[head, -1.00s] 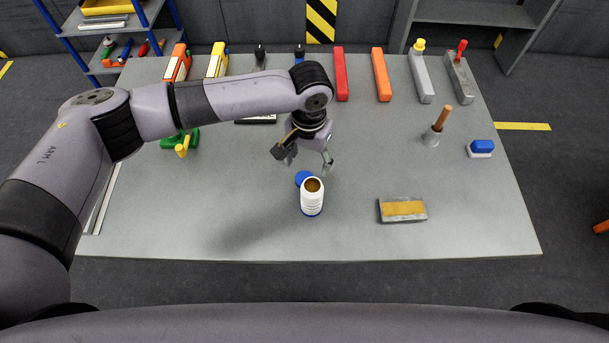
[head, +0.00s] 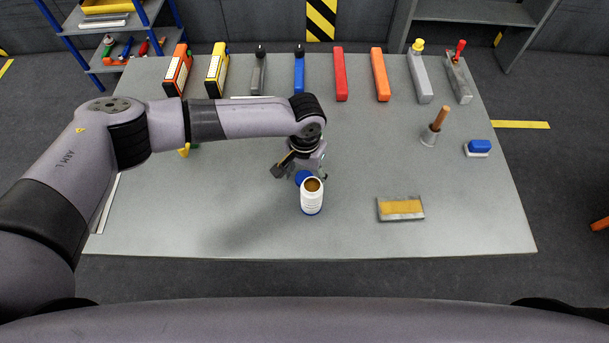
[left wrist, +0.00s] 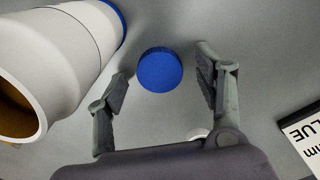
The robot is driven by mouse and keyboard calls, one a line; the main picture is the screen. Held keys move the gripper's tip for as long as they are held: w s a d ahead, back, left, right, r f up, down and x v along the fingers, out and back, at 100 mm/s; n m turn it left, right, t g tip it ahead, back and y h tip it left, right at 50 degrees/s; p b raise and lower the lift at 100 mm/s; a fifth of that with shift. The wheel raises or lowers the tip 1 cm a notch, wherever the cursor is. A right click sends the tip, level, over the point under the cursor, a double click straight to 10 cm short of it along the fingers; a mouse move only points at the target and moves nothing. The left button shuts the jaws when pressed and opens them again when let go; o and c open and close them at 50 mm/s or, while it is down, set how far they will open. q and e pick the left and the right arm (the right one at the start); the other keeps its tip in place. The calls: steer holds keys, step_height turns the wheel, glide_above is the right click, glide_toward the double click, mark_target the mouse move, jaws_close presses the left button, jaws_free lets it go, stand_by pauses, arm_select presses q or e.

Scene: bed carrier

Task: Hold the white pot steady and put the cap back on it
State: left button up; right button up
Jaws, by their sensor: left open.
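The white pot (head: 312,200) stands upright and uncapped on the table, with brown contents showing in its mouth; it is also at the left of the left wrist view (left wrist: 60,60). The blue cap (left wrist: 160,70) lies flat on the table beside the pot; in the head view the cap (head: 301,178) is just behind the pot, partly hidden by it. My left gripper (left wrist: 165,85) is open and empty, with its fingers on either side of the cap, above the table. In the head view the left gripper (head: 298,168) is partly hidden by its own wrist. My right gripper is not seen.
A grey block with a yellow top (head: 401,208) lies right of the pot. A holder with a wooden handle (head: 434,130) and a blue-and-white block (head: 478,148) stand farther right. Several coloured tools line the back edge. The front of the table is clear.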

mark_target(304, 177)
arm_select(q)
steer(key=c, duration=0.8)
steer(key=shift+r, duration=0.1)
step_height(304, 177, up, 20)
steer(key=shift+f+b, duration=0.1)
steer(key=shift+b, duration=1.05)
